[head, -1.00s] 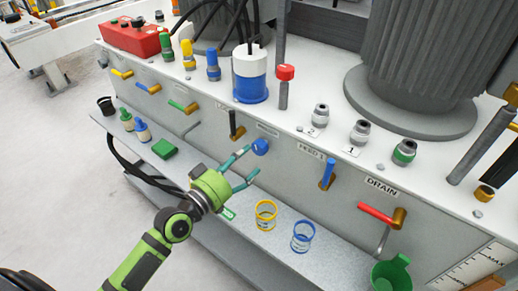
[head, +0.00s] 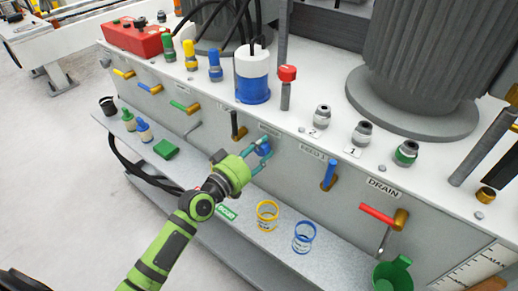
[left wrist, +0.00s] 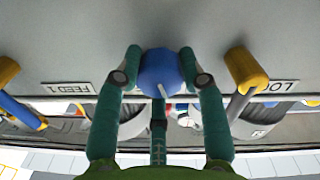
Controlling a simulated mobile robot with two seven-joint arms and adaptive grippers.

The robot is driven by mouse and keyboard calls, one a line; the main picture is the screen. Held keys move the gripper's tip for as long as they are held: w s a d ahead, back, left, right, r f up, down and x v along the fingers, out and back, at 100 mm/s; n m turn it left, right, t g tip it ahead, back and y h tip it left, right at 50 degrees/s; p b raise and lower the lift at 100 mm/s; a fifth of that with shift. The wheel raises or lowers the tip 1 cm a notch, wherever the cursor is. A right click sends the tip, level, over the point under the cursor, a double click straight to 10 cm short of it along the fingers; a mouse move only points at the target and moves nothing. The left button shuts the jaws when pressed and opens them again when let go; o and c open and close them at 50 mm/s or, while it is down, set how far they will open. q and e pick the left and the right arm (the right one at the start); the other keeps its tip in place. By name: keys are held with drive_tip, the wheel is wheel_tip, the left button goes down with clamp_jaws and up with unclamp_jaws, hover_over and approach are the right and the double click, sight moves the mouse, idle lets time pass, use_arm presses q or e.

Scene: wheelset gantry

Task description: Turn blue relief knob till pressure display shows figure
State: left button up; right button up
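The blue relief knob (head: 264,147) sits on the grey front panel, below a small label. My left gripper (head: 267,149) reaches it from the lower left. In the left wrist view the faceted blue knob (left wrist: 160,72), with a pale line on its face, lies between the two teal fingertips (left wrist: 160,66). The fingertips press close against its left and right sides, and the gripper looks shut on it. A third finger shows below the knob. The right gripper is not in view. No pressure display with a figure can be seen in either view.
A blue-handled valve (head: 328,175) is right of the knob and a black-handled lever (head: 235,125) left of it. A red drain handle (head: 378,213) is farther right. Yellow (head: 267,214) and blue (head: 303,236) rings stand on the shelf below, near a green funnel (head: 392,275).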

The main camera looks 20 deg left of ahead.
use_arm(q)
drive_tip(key=shift+r+n, duration=0.1)
drive_tip(key=shift+n, duration=0.2)
drive_tip(key=o, duration=0.9)
drive_tip(key=shift+o, duration=1.2)
drive_tip(key=shift+s, duration=0.1)
drive_tip(key=v, duration=1.1)
drive_tip(key=shift+s, duration=0.4)
drive_tip(key=shift+a, duration=0.1)
